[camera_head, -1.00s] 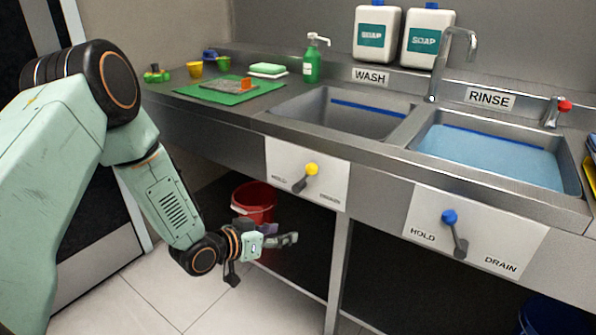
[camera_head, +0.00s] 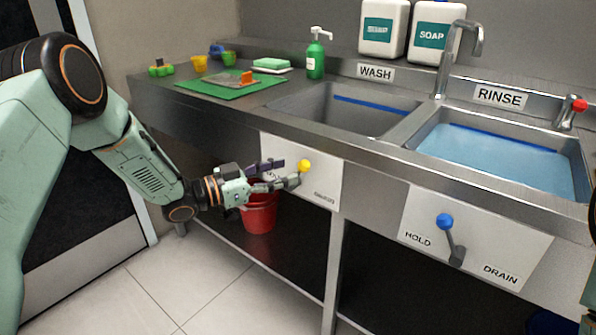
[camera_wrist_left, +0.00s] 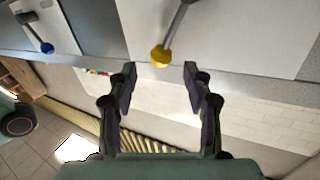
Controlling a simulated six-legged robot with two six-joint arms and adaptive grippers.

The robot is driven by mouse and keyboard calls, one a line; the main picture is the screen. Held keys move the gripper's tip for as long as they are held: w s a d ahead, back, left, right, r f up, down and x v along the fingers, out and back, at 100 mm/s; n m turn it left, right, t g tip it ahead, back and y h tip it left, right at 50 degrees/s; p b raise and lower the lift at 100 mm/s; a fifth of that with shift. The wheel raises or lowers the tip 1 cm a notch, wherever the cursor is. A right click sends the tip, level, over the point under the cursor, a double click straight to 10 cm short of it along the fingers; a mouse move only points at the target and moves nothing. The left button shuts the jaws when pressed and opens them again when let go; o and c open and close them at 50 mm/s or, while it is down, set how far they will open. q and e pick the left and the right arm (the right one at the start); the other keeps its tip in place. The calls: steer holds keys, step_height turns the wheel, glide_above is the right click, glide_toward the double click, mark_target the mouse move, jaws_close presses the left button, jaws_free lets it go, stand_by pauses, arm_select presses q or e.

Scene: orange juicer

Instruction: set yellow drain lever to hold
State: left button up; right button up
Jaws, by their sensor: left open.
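The yellow drain lever (camera_head: 305,165) is on the white panel under the wash sink. Its yellow knob shows at its upper end, and my gripper covers part of the shaft and the panel lettering. In the left wrist view the yellow knob (camera_wrist_left: 160,57) lies just beyond and between the fingertips, with its dark shaft running up and to the right. My left gripper (camera_head: 284,174) is open in front of the panel, close to the knob. In the left wrist view its two fingers (camera_wrist_left: 160,75) stand apart with nothing held. My right gripper is not seen.
A blue lever (camera_head: 446,222) sits on the HOLD/DRAIN panel at right. A red bucket (camera_head: 259,215) stands under the counter below my gripper. The wash sink (camera_head: 345,112) looks empty; the rinse sink (camera_head: 495,160) holds blue water. The floor in front is clear.

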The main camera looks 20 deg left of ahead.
arm_select(q)
steer(key=b+x, duration=0.1)
steer(key=x, duration=0.3)
steer(key=shift+w+d, duration=0.15)
steer(key=shift+w, duration=0.05)
steer(key=shift+f, duration=0.1)
steer(key=shift+w, duration=0.1)
steer(key=shift+c, duration=1.4)
jaws_close()
